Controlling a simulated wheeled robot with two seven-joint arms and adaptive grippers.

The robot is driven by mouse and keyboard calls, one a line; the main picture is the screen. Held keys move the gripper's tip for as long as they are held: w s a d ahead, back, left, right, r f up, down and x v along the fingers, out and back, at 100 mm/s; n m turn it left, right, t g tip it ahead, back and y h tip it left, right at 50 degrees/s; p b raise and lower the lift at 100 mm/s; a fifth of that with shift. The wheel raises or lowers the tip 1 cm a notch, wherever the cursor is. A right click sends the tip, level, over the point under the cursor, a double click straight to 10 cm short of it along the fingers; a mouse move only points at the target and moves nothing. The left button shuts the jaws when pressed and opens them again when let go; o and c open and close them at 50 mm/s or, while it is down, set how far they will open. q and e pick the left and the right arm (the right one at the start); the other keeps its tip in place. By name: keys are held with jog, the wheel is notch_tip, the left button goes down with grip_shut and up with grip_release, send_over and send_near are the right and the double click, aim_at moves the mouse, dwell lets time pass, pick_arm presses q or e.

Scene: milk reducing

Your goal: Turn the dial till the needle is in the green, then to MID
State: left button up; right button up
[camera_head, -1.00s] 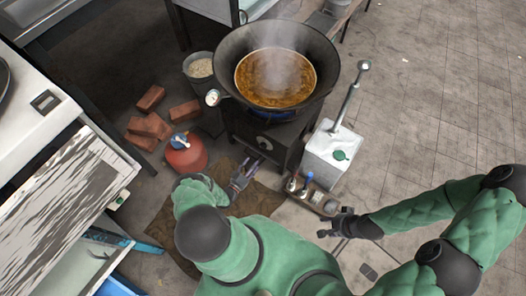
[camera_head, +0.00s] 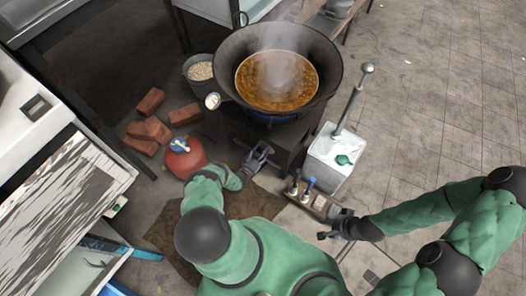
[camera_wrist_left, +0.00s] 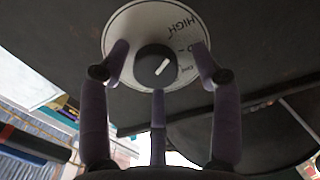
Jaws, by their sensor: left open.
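The dial (camera_wrist_left: 155,66) is a black knob with a white pointer mark on a round white plate (camera_wrist_left: 127,30) lettered HIGH and, partly hidden, MID. My left gripper (camera_wrist_left: 158,75) is open, with its fingers spread around the knob in the left wrist view; contact cannot be told. In the head view my left gripper (camera_head: 262,153) is at the front of the dark stove (camera_head: 285,140) and hides the dial. The gauge (camera_head: 212,101) is a small white disc at the wok's left rim; its needle is too small to read. My right gripper (camera_head: 328,236) is by the small tray, its jaws unclear.
A wok (camera_head: 325,65) of steaming brown liquid sits on the stove. A white box with a lever (camera_head: 328,158) stands right of it. A red gas bottle (camera_head: 186,160), bricks (camera_head: 149,129) and a grain bucket (camera_head: 200,72) are at left. A small tray (camera_head: 320,204) holds bottles.

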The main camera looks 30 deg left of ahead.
pick_arm(q)
jog(key=shift+s, duration=0.15)
jog(key=c, duration=1.1)
